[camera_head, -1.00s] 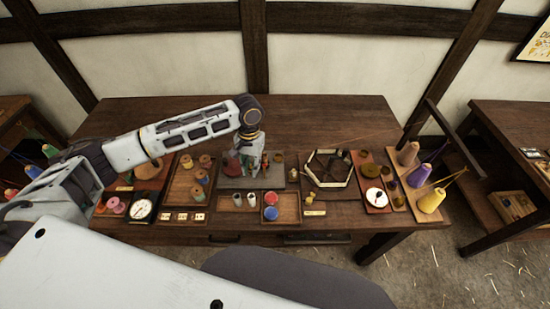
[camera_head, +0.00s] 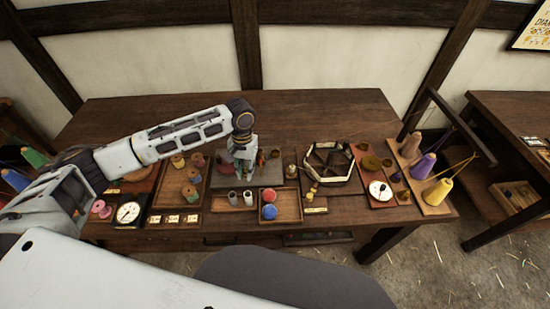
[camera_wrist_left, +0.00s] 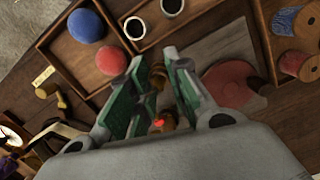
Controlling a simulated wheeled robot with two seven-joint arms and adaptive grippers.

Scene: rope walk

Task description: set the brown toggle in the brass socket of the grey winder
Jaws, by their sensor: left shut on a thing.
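My left gripper (camera_head: 243,168) points down over a grey board (camera_head: 266,174) near the table's middle. In the left wrist view its green-padded fingers (camera_wrist_left: 157,72) are close together around a small brown thing (camera_wrist_left: 157,78), which looks like the brown toggle. Another brown piece with a bright red spot (camera_wrist_left: 160,122) shows deeper between the fingers. A red round piece (camera_wrist_left: 230,78) lies on the board beside the fingers. The gripper hides much of the board in the head view, and I cannot make out the grey winder or its brass socket clearly. My right gripper is not in view.
Spools (camera_head: 194,175) stand in a tray to the left. A hexagonal frame (camera_head: 342,178) lies right, with thread cones (camera_head: 437,192) beyond. The table's back is clear.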

